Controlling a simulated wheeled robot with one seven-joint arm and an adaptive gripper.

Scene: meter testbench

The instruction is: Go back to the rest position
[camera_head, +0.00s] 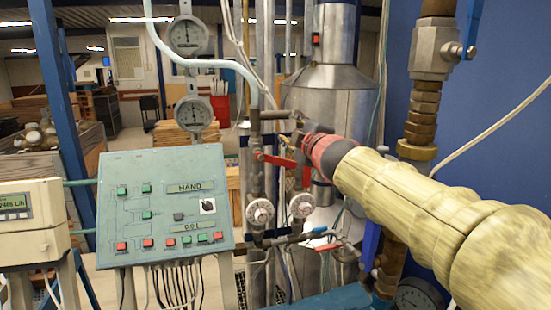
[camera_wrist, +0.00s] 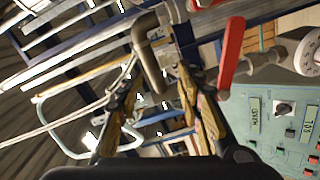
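My gripper (camera_head: 296,132) is at the end of my arm, which reaches in from the right in the head view. It is dark, beyond a red ring, and sits in front of the pipework. Its fingers are small and partly hidden there. In the wrist view my gripper (camera_wrist: 157,68) has its two fingers spread apart, with nothing held between them. A bent brown pipe (camera_wrist: 149,62) shows between the fingers; I cannot tell its distance. A red lever (camera_wrist: 231,55) is just right of the right finger and appears clear of it.
The green control panel (camera_head: 165,205) stands left of my gripper. Round white valve wheels (camera_head: 260,212) are below it. A red lever (camera_head: 276,160) is close to its left. A brass-fitted pipe (camera_head: 422,108) stands right, behind my arm. A beige meter box (camera_head: 30,222) is far left.

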